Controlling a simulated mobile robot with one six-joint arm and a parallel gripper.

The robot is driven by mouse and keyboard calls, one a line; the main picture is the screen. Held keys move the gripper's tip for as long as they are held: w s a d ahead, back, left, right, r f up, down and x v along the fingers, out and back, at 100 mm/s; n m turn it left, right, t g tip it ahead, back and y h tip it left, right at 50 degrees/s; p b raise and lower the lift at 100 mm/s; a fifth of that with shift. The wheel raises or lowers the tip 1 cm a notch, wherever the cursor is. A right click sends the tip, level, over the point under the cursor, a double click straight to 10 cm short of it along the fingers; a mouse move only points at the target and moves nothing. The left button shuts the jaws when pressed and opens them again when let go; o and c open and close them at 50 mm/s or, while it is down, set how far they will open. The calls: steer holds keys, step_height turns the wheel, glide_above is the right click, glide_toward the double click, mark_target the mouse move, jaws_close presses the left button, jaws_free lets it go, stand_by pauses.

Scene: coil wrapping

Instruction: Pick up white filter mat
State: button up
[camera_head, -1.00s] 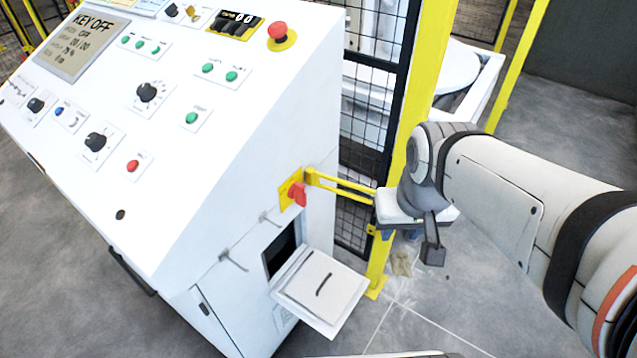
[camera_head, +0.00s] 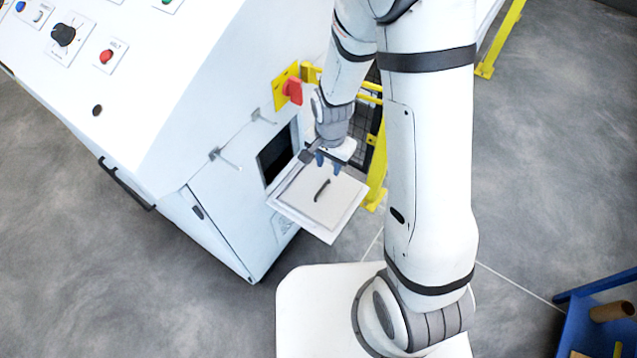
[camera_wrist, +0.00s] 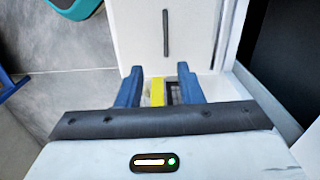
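The white filter mat (camera_head: 300,192) is a flat, square white panel with a dark strip (camera_head: 322,190) across its middle. It lies on the open, tilted flap (camera_head: 322,233) at the side of the white cabinet. My gripper (camera_head: 328,164), with blue fingers, hangs just above the mat's far edge. In the wrist view my gripper (camera_wrist: 158,74) is open and nothing shows held between its fingers. The mat (camera_wrist: 140,35) lies past the fingertips there, with its dark strip (camera_wrist: 165,34) upright in the picture. Whether the fingers touch the mat cannot be told.
The cabinet's dark opening (camera_head: 275,158) is behind the flap. A red switch (camera_head: 292,91) on a yellow plate juts out above. A yellow fence post (camera_head: 378,175) stands close to the right. A blue tray (camera_head: 574,330) holding a brown roll (camera_head: 612,311) is at lower right.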

glide_above(323, 187)
steer(key=shift+m, duration=0.3)
steer(key=f, duration=0.4)
steer(key=shift+s+d+f, duration=0.1)
steer(key=shift+d+f, duration=0.1)
steer(key=shift+f, duration=0.2)
steer(key=shift+w+a+f+b, duration=0.1)
steer(key=shift+a+f+b, duration=0.1)
steer(key=shift+f, duration=1.25)
steer(key=shift+w+a+f+b, duration=0.1)
steer(key=shift+f+b, duration=0.1)
steer(key=shift+f, duration=1.25)
steer(key=shift+c, duration=0.4)
jaws_close()
